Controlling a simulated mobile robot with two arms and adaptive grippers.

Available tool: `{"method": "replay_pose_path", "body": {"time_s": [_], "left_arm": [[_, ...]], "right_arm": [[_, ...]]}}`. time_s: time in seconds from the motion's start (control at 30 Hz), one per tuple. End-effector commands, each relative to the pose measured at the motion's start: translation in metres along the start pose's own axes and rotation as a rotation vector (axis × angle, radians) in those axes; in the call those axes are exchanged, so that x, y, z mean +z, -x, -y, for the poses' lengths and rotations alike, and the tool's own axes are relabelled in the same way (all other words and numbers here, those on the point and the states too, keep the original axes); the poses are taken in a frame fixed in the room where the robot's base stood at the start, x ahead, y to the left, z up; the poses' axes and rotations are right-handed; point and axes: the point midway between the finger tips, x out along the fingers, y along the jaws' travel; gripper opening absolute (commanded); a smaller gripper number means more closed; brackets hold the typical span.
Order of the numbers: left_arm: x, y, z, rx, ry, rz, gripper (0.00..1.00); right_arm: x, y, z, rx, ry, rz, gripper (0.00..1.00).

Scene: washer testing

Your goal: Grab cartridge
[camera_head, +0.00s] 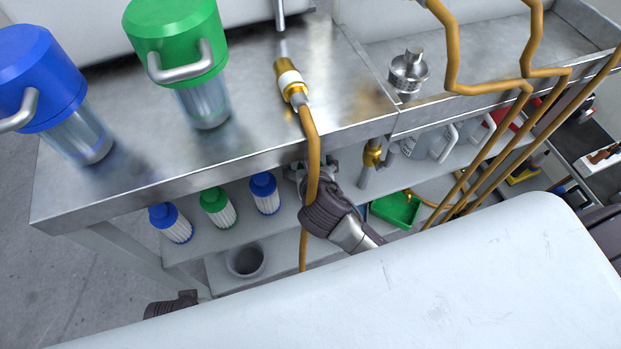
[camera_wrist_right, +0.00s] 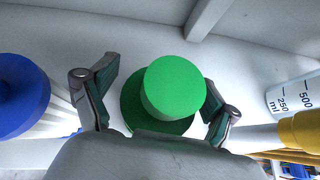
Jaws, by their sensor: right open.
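A cartridge with a green cap (camera_wrist_right: 174,88) stands between the two fingers of my right gripper (camera_wrist_right: 160,90) in the right wrist view. The fingers are spread, with no clear contact on either side. In the head view my right gripper (camera_head: 301,174) reaches under the bench edge beside the nearest blue-capped cartridge (camera_head: 264,194), and this green cap is hidden there. Another green-capped cartridge (camera_head: 217,207) and another blue-capped one (camera_head: 171,222) stand further left on the shelf.
A blue cap with white pleats (camera_wrist_right: 22,98) is close left of my right fingers. A beaker (camera_wrist_right: 293,97) and gold pipe (camera_wrist_right: 303,130) are to the right. A hose (camera_head: 312,150) hangs across the right gripper. The steel bench (camera_head: 255,120) is overhead.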

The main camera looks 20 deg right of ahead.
Motion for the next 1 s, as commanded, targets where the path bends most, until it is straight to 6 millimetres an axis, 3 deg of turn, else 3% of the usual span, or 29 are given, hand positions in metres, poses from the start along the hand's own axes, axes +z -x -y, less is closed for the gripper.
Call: {"method": "replay_pose_path", "body": {"time_s": [0.13, 0.57, 1.0], "left_arm": [[0.0002, 0.0001, 0.0002, 0.0, 0.0, 0.001, 0.4], [0.0005, -0.0003, -0.0001, 0.0, 0.0, 0.001, 0.4], [0.0015, -0.0044, 0.0001, 0.0, -0.001, -0.003, 0.4]], "right_arm": [[0.0003, 0.0003, -0.0001, 0.0, 0.0, 0.0, 0.87], [0.0, 0.0005, -0.0001, 0.0, 0.0, 0.0, 0.17], [0.0067, 0.0046, -0.0004, 0.001, -0.001, 0.002, 0.17]]}}
